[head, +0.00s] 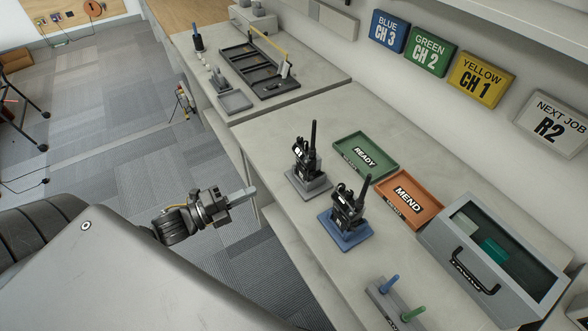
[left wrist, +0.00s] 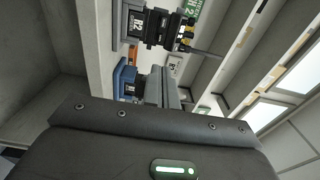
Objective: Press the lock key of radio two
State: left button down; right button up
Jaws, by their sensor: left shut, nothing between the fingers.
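Two black handheld radios stand upright on the bench in the head view. The left one (head: 305,158) is on a grey stand (head: 309,187); the right one (head: 348,209) is on a blue stand (head: 344,236). In the left wrist view a radio (left wrist: 152,27) near the top carries an R2 label, and appears to be the one on the grey stand. I cannot make out its lock key. My left gripper (head: 246,194) is shut and empty, left of the radios, apart from both and near the bench's front edge. My right gripper is not in view.
A green READY tray (head: 388,158) and an orange MEND tray (head: 432,213) lie behind the radios. A grey lidded case (head: 495,265) stands right. Blue and green pegs (head: 390,284) rise at the front right. A wall sign (head: 552,124) reads NEXT JOB R2.

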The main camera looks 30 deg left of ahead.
pick_arm(q)
jog(key=p, duration=0.4)
send_near(303, 168)
jog(key=x, duration=0.5)
jog(key=shift+w+d+r, duration=0.1)
jog(key=shift+d+r, duration=0.15)
jog(key=shift+d, duration=0.05)
jog(key=shift+w+d+f, duration=0.2)
jog(key=shift+w+d, duration=0.2)
jog(key=shift+w, duration=0.15)
jog(key=shift+a, duration=0.1)
